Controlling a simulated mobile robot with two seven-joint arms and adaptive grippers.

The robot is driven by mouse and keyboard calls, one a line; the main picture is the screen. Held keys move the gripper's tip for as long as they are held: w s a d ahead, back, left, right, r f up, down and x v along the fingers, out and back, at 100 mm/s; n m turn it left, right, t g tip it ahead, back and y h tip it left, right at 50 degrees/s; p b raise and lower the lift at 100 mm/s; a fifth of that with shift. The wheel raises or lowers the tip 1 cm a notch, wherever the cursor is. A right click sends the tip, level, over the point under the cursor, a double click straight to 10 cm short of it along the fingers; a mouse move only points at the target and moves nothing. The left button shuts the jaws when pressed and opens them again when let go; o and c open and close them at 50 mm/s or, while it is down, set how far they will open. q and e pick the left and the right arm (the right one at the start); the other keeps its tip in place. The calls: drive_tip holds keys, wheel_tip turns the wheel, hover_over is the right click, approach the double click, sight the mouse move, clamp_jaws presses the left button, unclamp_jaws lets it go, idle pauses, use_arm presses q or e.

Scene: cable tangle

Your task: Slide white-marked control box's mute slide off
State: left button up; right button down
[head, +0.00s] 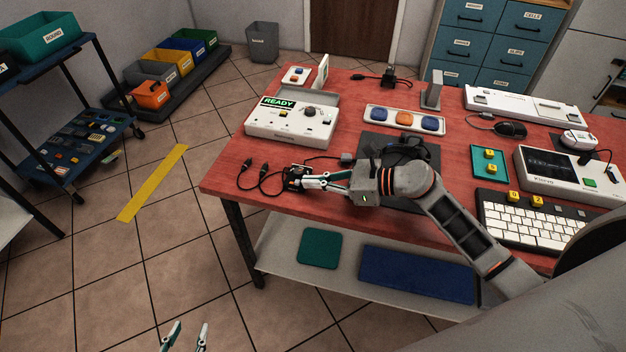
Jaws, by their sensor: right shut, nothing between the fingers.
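A small dark control box (295,174) lies near the left front of the red table, with a black cable beside it. Its white mark and mute slide are too small to make out. My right gripper (306,181) is shut and empty, with its fingertips at the box's right side. Whether they touch it I cannot tell, and they hide part of it. My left gripper (184,338) is open and empty, low at the bottom edge of the view, over the floor and away from the table.
Black cables with plugs (262,170) lie left of the box. A white device with a READY screen (290,125) stands behind it. A black mat (425,150) with tangled cable lies to the right, partly behind my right arm. A keyboard (520,222) is at the right.

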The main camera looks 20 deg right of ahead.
sight(297, 183)
idle(0.3)
drive_tip(key=shift+w+a, duration=0.15)
drive_tip(key=shift+a, duration=0.05)
drive_tip(key=shift+w+a, duration=0.6)
drive_tip(key=shift+a, duration=0.2)
